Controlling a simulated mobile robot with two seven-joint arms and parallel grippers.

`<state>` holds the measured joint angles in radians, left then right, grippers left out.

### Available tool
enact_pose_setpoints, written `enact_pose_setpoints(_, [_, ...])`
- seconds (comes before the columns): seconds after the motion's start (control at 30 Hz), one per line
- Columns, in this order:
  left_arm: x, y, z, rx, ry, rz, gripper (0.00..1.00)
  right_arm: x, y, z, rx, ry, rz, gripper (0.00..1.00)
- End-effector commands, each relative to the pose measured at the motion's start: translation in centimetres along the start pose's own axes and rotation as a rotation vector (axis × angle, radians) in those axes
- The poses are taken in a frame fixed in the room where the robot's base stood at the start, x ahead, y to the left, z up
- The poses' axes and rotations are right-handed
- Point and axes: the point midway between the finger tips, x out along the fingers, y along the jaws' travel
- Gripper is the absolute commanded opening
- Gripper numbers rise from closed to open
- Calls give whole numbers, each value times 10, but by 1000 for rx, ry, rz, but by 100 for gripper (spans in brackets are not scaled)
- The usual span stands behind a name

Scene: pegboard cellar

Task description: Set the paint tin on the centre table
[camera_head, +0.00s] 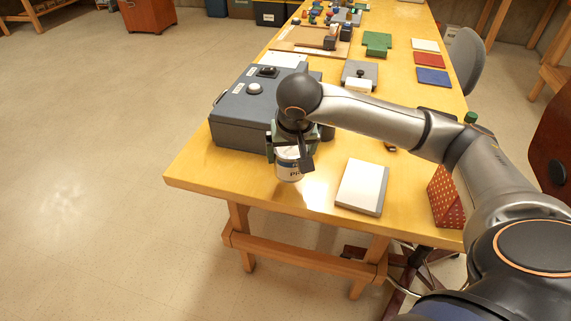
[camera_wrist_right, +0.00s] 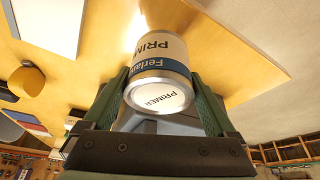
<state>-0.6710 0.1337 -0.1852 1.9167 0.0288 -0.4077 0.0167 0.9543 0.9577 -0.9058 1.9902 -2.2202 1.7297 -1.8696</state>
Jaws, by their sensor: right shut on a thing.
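The paint tin (camera_head: 289,168) is white with a dark band and the word PRIMER. My right gripper (camera_head: 291,146) is shut on it, over the near left part of the long wooden table (camera_head: 236,175). I cannot tell whether the tin's base touches the table top. In the right wrist view the tin (camera_wrist_right: 160,60) sits between both fingers of the right gripper (camera_wrist_right: 162,100), with its white labelled end facing the camera. My left gripper is not in view.
A grey box (camera_head: 237,122) stands just behind and left of the tin. A white-topped pad (camera_head: 361,187) lies to its right, and a red dotted block (camera_head: 443,197) stands near the right edge. Several small items fill the far part. The near left corner is bare.

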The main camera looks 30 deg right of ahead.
Motion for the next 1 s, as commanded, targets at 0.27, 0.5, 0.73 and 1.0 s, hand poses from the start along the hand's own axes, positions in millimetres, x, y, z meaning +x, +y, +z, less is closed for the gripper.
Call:
enact_pose_setpoints(0.27, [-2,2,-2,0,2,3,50,27,-10,-1,0,-2,0,11])
enact_pose_setpoints(0.5, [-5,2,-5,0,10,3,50,48,-10,7,1,3,-3,11])
enact_pose_setpoints(0.73, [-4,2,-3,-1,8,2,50,48,-10,7,1,4,-3,11])
enact_pose_setpoints(1.0, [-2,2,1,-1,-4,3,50,51,-10,9,1,1,-1,100])
